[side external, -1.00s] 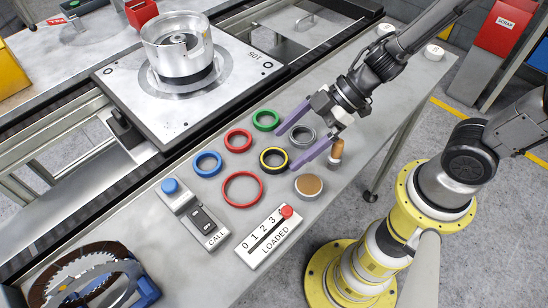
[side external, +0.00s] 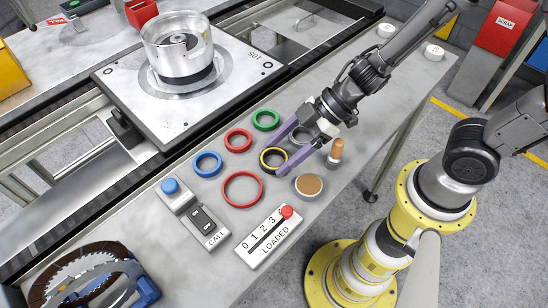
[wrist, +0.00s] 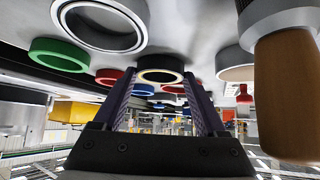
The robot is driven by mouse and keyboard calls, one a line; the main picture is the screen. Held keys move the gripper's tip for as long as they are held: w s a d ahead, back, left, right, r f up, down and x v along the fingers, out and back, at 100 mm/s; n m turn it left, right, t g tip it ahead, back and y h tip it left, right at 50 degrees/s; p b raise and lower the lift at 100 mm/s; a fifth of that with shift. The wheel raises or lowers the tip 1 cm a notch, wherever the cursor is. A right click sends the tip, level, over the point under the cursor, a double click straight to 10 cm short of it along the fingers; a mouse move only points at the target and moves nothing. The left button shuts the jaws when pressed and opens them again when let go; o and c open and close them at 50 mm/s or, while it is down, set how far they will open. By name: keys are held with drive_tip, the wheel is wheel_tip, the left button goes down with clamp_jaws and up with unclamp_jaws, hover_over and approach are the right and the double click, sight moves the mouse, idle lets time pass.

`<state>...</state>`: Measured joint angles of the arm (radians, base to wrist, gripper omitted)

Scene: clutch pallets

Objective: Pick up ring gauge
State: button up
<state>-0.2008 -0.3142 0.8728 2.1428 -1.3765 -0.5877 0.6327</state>
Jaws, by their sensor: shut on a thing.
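A black ring with a yellow band (side external: 264,160) is on the grey bench among several rings, and it also shows in the wrist view (wrist: 160,63). My gripper (side external: 277,156) reaches down to it with its two purple fingers on either side, shut on the ring. In the wrist view the ring sits between the fingertips (wrist: 160,80). The ring looks flat and at bench level; I cannot tell any gap under it. No label marks which ring is the gauge.
Green (side external: 266,120), red (side external: 238,140), blue (side external: 207,164) and large red (side external: 242,189) rings lie around. A wooden-handled tool (side external: 336,150) and a brown-topped round piece (side external: 309,186) stand close to my gripper.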

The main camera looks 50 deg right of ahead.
drive_tip(key=c, duration=0.3)
drive_tip(key=shift+r, duration=0.25)
drive_tip(key=shift+r, duration=0.5)
wheel_tip(320, 180, up, 2)
drive_tip(key=shift+r, duration=0.1)
drive_tip(key=s+d+r, duration=0.7)
drive_tip(key=s+r, duration=0.2)
drive_tip(key=s, duration=0.2)
drive_tip(key=shift+s+d+r, duration=0.2)
drive_tip(key=shift+s+d, duration=0.1)
drive_tip(key=shift+s, duration=0.1)
